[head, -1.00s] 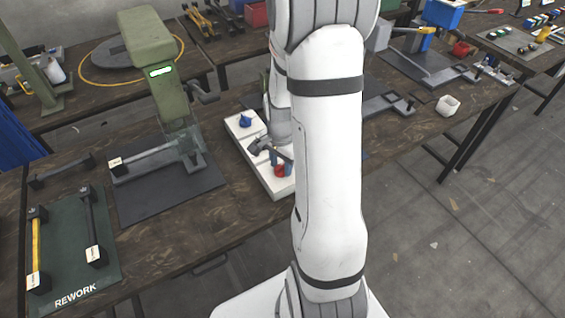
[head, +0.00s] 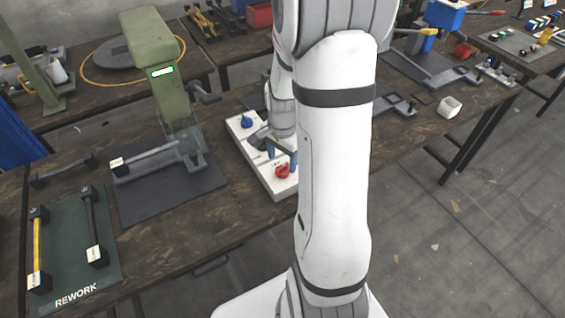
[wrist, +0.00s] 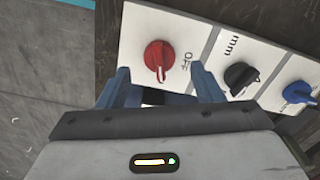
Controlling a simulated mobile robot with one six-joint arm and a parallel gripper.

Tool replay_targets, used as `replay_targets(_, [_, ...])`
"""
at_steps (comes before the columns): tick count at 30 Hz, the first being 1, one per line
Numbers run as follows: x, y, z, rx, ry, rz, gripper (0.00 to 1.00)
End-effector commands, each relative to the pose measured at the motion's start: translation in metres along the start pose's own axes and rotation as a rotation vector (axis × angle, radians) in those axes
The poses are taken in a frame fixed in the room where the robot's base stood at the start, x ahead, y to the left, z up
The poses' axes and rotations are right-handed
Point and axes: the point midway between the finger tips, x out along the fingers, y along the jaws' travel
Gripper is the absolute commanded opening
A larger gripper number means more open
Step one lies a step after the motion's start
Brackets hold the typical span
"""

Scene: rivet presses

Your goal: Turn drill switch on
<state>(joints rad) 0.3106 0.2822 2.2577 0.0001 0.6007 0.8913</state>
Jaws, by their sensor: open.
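A white control panel (head: 264,177) lies on the bench with a red knob (head: 282,171), a black knob (head: 257,143) and a blue knob (head: 247,121) in a row. The wrist view shows the red knob (wrist: 158,54) with an OFF label to its right; its white mark points down in the picture. The black knob (wrist: 240,77) has an "mm" label, and the blue knob (wrist: 299,92) is at the right. My gripper (wrist: 164,84) is open and empty, its blue fingers apart just short of the red knob. My forearm hides ground right of the panel in the head view.
A green press (head: 150,50) with a lit display stands left of the panel, on a dark mat. A green REWORK mat (head: 66,262) with two bars lies at the front left.

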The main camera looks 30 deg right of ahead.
Motion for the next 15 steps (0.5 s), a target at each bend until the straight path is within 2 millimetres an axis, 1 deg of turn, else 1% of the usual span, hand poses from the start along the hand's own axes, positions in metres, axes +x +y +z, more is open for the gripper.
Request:
replay_targets(1, [-0.011, -0.001, -0.001, 0.000, 0.004, -0.005, 0.60])
replay_targets(6, [-0.036, -0.001, -0.001, 0.000, 0.002, -0.003, 0.60])
replay_targets(10, [-0.046, 0.000, 0.000, 0.000, 0.000, 0.000, 0.60])
replay_targets(15, [-0.049, 0.000, 0.000, 0.000, 0.000, 0.000, 0.60])
